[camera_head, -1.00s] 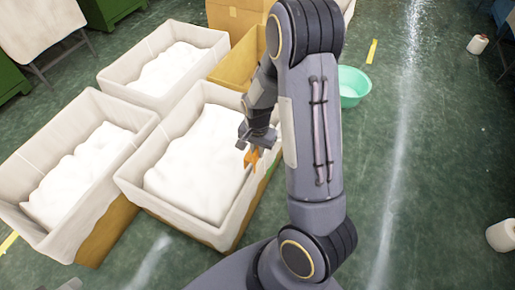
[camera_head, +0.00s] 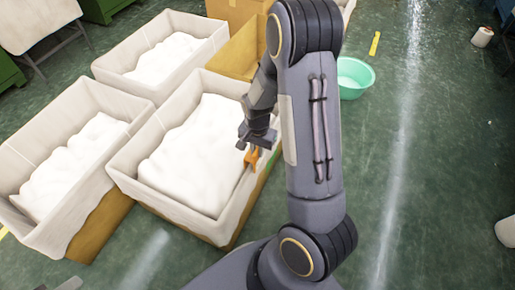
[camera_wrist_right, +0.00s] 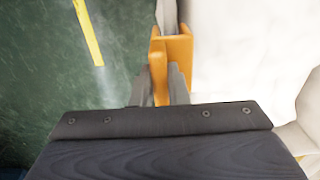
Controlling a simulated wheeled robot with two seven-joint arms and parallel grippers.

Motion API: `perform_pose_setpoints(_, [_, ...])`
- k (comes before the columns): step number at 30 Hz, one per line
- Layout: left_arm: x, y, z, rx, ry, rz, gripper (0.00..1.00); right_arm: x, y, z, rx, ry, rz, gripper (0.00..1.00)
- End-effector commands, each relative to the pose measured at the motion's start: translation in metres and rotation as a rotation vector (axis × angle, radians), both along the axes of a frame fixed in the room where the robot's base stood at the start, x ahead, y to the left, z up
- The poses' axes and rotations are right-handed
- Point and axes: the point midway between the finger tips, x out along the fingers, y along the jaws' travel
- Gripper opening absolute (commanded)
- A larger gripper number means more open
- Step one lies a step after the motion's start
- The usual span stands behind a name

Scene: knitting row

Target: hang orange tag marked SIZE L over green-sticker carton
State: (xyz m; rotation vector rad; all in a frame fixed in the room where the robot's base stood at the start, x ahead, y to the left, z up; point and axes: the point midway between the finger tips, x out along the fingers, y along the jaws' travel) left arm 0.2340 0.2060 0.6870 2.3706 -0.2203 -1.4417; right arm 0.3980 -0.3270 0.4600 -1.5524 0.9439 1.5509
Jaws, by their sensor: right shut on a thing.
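The orange tag (camera_head: 252,157) is small, and no marking on it can be read. My right gripper (camera_head: 250,147) is shut on the tag at the right wall of the near carton (camera_head: 190,213). A green patch (camera_head: 268,153) shows on that carton's outer right side, partly behind my arm. In the right wrist view the tag (camera_wrist_right: 171,52) is between the fingers of my right gripper (camera_wrist_right: 160,84), in line with the carton's rim (camera_wrist_right: 167,14). I cannot tell whether the tag rests on the rim. My left gripper is out of view.
White-lined cartons stand to the left (camera_head: 40,240) and behind (camera_head: 105,72), filled with white material. An open brown carton (camera_head: 232,62) is behind my right arm. A green basin (camera_head: 355,78) stands on the floor. The floor to the right is largely clear.

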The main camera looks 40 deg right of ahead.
Motion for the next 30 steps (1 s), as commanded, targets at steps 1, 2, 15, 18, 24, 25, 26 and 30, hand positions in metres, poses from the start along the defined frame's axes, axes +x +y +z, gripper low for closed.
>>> perform_pose_setpoints(1, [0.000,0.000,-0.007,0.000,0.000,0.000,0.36,0.000,0.000,-0.007,0.000,0.000,0.000,0.00])
perform_pose_setpoints(2, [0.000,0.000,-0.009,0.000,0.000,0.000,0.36,0.000,0.000,-0.009,0.000,0.000,0.000,0.00])
perform_pose_setpoints(15, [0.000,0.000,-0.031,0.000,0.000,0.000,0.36,0.000,0.000,-0.038,0.000,0.001,0.000,0.00])
perform_pose_setpoints(18, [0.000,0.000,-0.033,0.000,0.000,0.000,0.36,0.000,0.000,-0.041,0.000,0.001,0.001,0.00])
perform_pose_setpoints(24, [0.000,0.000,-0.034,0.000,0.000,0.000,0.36,0.000,0.000,-0.042,0.000,0.001,0.001,0.00])
perform_pose_setpoints(25, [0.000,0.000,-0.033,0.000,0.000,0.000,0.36,0.000,0.000,-0.042,0.000,0.000,0.001,0.00])
perform_pose_setpoints(26, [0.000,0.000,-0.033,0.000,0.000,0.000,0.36,0.000,0.000,-0.042,0.000,0.001,0.001,0.00])
perform_pose_setpoints(30, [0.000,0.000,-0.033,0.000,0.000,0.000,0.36,0.000,0.000,-0.042,0.000,0.000,0.001,0.22])
